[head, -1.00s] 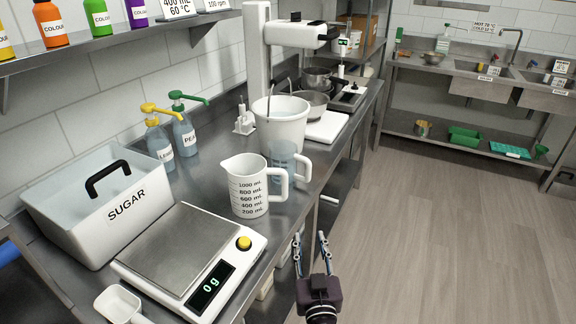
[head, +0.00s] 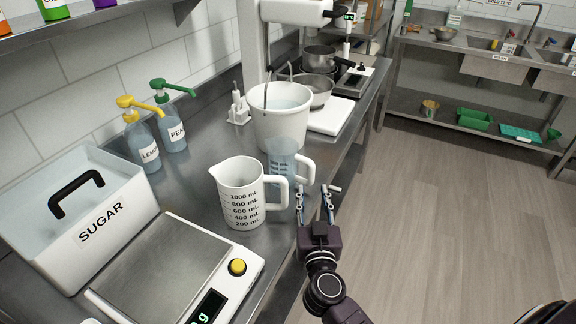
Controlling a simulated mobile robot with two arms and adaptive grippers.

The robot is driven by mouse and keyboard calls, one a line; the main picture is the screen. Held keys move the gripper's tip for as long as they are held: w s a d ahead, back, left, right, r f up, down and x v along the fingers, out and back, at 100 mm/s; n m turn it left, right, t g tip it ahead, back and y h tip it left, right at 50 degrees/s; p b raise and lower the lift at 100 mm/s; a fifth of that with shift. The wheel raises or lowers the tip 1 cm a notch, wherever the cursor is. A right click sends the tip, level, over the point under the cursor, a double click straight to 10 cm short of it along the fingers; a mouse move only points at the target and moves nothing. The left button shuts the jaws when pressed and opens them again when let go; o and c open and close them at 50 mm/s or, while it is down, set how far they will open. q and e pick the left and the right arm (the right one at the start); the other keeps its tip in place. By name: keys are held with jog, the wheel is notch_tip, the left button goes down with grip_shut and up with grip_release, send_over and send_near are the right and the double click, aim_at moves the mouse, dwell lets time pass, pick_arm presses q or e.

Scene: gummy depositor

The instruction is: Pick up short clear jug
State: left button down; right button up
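The short clear jug (head: 282,163) stands on the steel counter in the head view, bluish and see-through, with a pale handle on its right side. It is partly hidden behind the white measuring jug (head: 238,196), which is marked up to 1000 ml. A white bucket (head: 281,122) stands just behind the clear jug. My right gripper (head: 319,189) is open and empty at the counter's front edge. Its fingers point up the picture, below and right of the clear jug's handle, apparently not touching it. My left gripper is not in view.
A scale (head: 160,268) and a white sugar bin (head: 75,217) fill the near left of the counter. Two pump bottles, lemon (head: 141,146) and pear (head: 171,132), stand by the wall. Open floor (head: 440,220) lies to the right.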

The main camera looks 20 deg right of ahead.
aim_at(311, 181)
jog(key=x, duration=0.4)
jog(key=shift+w, duration=0.15)
jog(key=shift+w+d+f, duration=0.1)
jog(key=shift+w+d, duration=0.1)
jog(key=shift+w, duration=0.1)
jog(key=c, duration=0.8)
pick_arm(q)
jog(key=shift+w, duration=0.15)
pick_arm(e)
grip_shut()
